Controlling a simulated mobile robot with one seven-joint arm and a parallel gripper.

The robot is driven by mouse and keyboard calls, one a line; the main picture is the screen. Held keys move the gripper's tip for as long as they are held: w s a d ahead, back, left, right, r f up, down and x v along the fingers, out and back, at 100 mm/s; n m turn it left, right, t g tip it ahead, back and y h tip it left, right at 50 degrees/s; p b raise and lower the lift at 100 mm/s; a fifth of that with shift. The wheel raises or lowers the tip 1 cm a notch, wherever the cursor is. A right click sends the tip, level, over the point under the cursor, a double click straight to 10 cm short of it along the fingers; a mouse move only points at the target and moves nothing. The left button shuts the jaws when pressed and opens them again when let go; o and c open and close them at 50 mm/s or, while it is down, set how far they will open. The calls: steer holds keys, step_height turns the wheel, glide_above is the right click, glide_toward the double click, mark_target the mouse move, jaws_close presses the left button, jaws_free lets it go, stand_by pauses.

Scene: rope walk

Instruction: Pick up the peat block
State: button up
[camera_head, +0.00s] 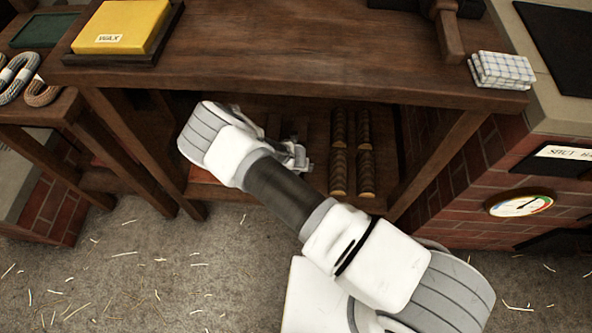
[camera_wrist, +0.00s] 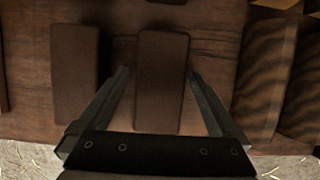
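A plain dark brown block (camera_wrist: 161,95), which looks like a peat block, lies on the wooden lower shelf (camera_wrist: 215,50) in the wrist view. My gripper (camera_wrist: 158,72) is open, with one finger on each side of this block and a visible gap to it on both sides. I cannot tell how far the fingertips are above the shelf. A second similar brown block (camera_wrist: 74,75) lies to the left, outside the fingers.
Ridged brown pieces (camera_wrist: 264,75) lie right of the gripper; they show as rows (camera_head: 339,152) in the head view. The tabletop (camera_head: 290,60) overhangs the shelf. A table leg (camera_head: 440,160) and a brick structure (camera_head: 475,185) stand to the right.

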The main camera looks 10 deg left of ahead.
steer(key=c, duration=1.4)
steer(key=shift+o, duration=0.2)
steer(key=shift+r, duration=0.2)
